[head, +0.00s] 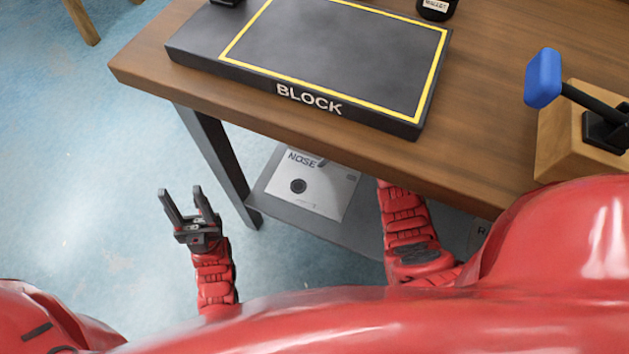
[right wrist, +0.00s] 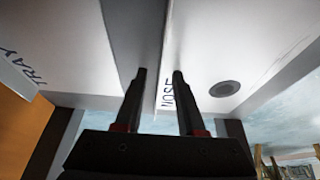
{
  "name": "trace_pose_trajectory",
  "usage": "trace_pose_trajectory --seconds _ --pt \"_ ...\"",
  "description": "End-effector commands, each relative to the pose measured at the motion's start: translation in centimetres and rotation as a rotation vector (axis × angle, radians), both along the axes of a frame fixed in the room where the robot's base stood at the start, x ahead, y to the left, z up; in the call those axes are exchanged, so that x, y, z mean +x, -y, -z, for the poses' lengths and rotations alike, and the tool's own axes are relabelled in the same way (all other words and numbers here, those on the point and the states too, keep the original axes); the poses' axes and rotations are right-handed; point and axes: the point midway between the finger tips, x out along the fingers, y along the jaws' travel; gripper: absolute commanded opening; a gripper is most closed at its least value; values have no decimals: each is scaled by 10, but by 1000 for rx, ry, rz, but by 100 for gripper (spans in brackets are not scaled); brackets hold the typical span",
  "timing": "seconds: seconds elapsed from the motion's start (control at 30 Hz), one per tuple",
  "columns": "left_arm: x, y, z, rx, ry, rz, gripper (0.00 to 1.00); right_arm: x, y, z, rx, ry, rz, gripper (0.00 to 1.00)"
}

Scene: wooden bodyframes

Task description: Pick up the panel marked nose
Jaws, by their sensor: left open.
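The panel marked NOSE (head: 312,184) is a pale flat board with a dark round spot, lying on the lower shelf under the table. In the right wrist view the NOSE panel (right wrist: 224,88) fills the upper right, its near edge and lettering showing between the fingertips. My right gripper (right wrist: 157,74) is open around or just short of that edge; I cannot tell which, but gaps show beside both fingers. The tabletop hides this gripper in the head view. My left gripper (head: 182,192) is open and empty over the floor, left of the table.
The table (head: 480,150) carries a black BLOCK slab (head: 340,60) with a yellow outline. A blue-handled lever (head: 543,78) stands at right. A TRAY-marked surface (right wrist: 60,45) lies left in the right wrist view. A table leg (head: 215,155) stands between left gripper and shelf (head: 345,225).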

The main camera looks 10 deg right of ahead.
Motion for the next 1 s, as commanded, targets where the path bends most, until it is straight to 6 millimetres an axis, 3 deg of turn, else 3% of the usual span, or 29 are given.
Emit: trace_pose_trajectory --seconds 0.17,0.3,0.4,1.0 --pt "0 0 -1 0 1 0 50 0 0 -1 -1 1 0 39" --pt "0 0 -1 0 1 0 50 1 0 -1 0 2 1 14" --pt "0 0 -1 1 1 0 50 1 0 -1 0 2 2 0" --pt "0 0 -1 1 1 1 50 1 0 -1 0 2 1 0"
